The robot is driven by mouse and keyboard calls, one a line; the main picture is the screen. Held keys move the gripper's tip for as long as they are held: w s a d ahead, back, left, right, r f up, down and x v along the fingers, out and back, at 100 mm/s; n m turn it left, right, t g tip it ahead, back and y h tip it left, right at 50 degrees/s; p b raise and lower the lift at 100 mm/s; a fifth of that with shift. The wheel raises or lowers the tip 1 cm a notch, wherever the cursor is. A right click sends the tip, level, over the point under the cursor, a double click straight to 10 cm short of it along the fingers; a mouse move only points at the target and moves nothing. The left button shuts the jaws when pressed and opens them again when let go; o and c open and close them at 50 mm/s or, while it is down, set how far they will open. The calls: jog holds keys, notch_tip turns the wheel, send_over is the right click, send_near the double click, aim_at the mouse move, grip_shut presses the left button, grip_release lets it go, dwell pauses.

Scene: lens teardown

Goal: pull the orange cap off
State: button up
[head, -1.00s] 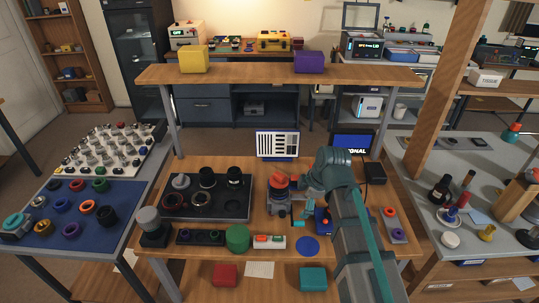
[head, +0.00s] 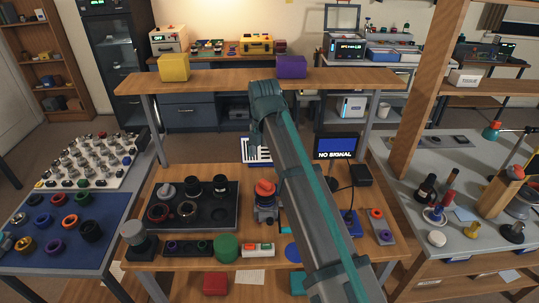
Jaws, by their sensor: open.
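The orange cap (head: 264,187) sits on top of a dark grey upright body (head: 265,206) near the middle of the workbench, just left of my arm. My gripper (head: 256,142) is a small dark shape at the end of my raised arm, above the cap in the picture and apart from it. Its jaws are open and hold nothing that I can see. The fingers are small and partly hidden by my own arm. My arm also hides part of the bench right of the cap.
A black tray (head: 233,222) with rings and lens parts lies left of the cap. A raised wooden shelf (head: 225,84) crosses behind. A monitor (head: 335,147) reads "NO SIGNAL". A wooden post (head: 428,95) rises at right.

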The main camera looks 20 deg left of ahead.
aim_at(266, 183)
notch_tip(266, 183, down, 9)
jog(key=shift+f+p, duration=0.2)
jog(key=shift+p, duration=1)
jog(key=c, duration=1.5)
jog(key=shift+c, duration=1)
jog(key=o, duration=0.6)
jog(key=shift+c, duration=0.2)
jog(key=shift+s+d, duration=0.1)
grip_shut()
jog(key=shift+r+p, duration=0.4)
jog(key=shift+r, duration=0.2)
jog(key=shift+r, duration=0.4)
